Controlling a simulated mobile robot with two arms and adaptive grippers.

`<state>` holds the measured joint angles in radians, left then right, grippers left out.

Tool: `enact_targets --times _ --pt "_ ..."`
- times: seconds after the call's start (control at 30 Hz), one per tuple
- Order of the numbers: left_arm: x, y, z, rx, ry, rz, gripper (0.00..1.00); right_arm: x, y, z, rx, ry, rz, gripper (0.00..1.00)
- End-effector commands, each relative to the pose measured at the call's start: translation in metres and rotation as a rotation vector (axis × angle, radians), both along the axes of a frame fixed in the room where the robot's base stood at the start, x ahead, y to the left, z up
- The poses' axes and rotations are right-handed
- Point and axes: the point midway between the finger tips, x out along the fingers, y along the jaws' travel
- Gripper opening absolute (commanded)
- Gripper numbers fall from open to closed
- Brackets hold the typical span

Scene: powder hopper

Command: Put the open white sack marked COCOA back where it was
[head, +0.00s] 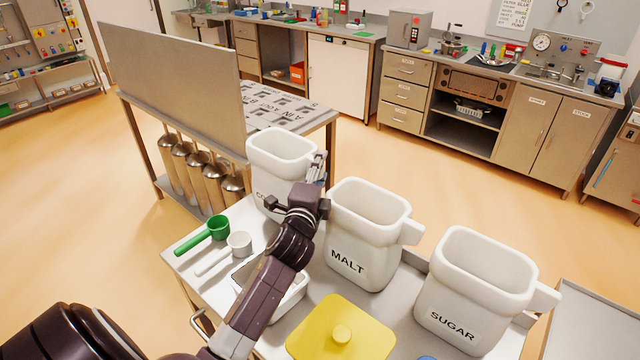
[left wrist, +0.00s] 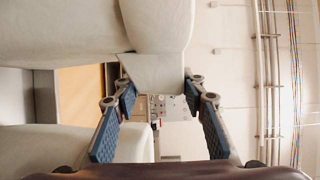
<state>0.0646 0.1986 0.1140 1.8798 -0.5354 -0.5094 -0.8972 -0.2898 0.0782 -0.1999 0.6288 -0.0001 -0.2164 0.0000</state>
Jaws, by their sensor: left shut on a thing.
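The open white sack with a label starting "CO" (head: 273,165) is upright at the back left of the white-topped table, left of the MALT sack (head: 362,250). My arm hides the rest of its label. My left gripper (head: 315,172) is at its right side, shut on its side tab. In the left wrist view the pale tab (left wrist: 155,72) lies between the two blue-padded fingers (left wrist: 157,98). I cannot tell whether the sack's base touches the table. The SUGAR sack (head: 470,290) stands farther right. My right gripper is not in view.
A green scoop (head: 215,229), a white scoop (head: 236,245), a white tray (head: 290,303) and a yellow lid (head: 340,332) lie in front of the sacks. A bench with a tall grey panel (head: 175,85) and a pale patterned board (head: 285,105) stands behind.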

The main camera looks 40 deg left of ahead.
Motion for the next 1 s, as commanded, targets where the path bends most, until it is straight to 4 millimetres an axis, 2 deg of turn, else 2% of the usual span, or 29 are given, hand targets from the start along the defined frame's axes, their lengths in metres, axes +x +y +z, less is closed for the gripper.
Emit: enact_targets --times 0.13,0.3,0.47,0.73,0.77,0.9,1.0 --pt "-0.001 -0.001 -0.020 -0.002 0.005 0.000 0.05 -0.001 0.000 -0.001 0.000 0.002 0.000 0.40" --pt "0.000 0.000 -0.041 -0.002 0.001 0.001 0.05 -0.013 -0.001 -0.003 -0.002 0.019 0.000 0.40" --pt "0.000 0.000 -0.043 0.001 -0.001 -0.001 0.05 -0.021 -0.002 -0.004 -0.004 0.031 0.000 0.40" --pt "0.000 0.000 -0.048 0.001 0.000 -0.001 0.05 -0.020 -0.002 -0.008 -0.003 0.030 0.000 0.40" --pt "0.000 0.000 -0.047 0.000 0.001 0.000 0.41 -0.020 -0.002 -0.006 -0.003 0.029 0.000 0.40" --pt "0.000 0.000 -0.047 0.000 0.001 0.000 0.56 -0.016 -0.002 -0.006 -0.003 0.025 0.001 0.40" --pt "0.000 0.000 -0.047 0.000 0.001 0.000 0.56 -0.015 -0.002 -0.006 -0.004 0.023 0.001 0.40"
